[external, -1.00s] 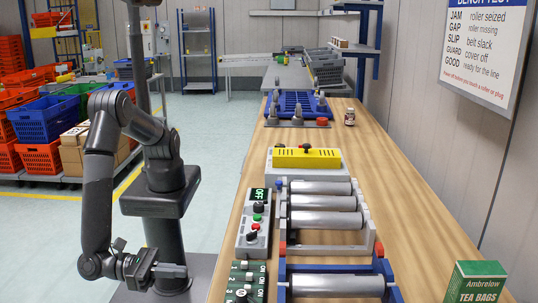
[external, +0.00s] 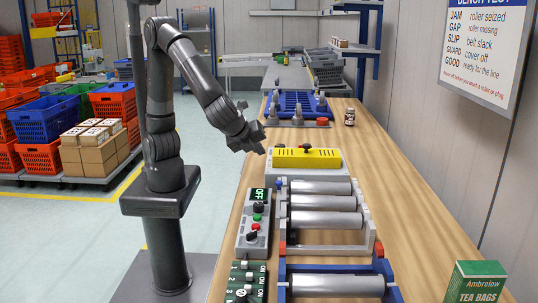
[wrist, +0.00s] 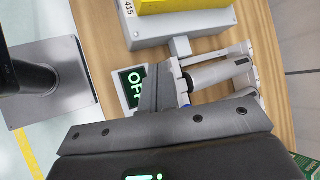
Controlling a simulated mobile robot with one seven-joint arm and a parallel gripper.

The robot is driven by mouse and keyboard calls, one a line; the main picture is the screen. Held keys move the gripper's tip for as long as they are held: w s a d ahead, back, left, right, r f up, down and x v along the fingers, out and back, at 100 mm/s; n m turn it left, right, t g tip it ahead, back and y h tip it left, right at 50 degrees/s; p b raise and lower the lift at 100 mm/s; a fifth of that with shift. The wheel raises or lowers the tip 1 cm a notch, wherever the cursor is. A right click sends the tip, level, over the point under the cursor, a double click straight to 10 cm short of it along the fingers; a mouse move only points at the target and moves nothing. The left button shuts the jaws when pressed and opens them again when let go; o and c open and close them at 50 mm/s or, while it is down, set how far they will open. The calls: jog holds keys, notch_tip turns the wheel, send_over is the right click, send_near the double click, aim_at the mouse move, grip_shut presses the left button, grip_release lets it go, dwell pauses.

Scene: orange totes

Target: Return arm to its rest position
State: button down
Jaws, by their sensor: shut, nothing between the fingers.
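My gripper (external: 254,139) is raised above the left edge of the wooden bench, just left of and above the yellow-topped grey box (external: 306,158). It is shut and holds nothing. In the wrist view its dark fingers (wrist: 168,88) show above the bench, with the control box's lit OFF display (wrist: 131,86) beside them. My arm is bent at the elbow, reaching from the column out to the right and down.
A grey control box (external: 254,223), a roller frame (external: 373,235) and a green tea bag box (external: 478,283) stand on the bench (external: 401,197). A small brown jar (external: 349,117) and a blue tray (external: 286,104) are farther back.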

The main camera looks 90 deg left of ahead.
jog(key=s+a+r+n+h, duration=0.3)
jog(key=s+a+n, duration=0.4)
jog(key=a, duration=0.3)
jog(key=s+a+r+n+h, duration=0.3)
jog(key=s+a+n, duration=0.4)
jog(key=a+n, duration=0.3)
jog(key=shift+s+h, duration=0.35)
jog(key=shift+h, duration=0.25)
jog(key=shift+d, duration=0.15)
dwell(1.6)
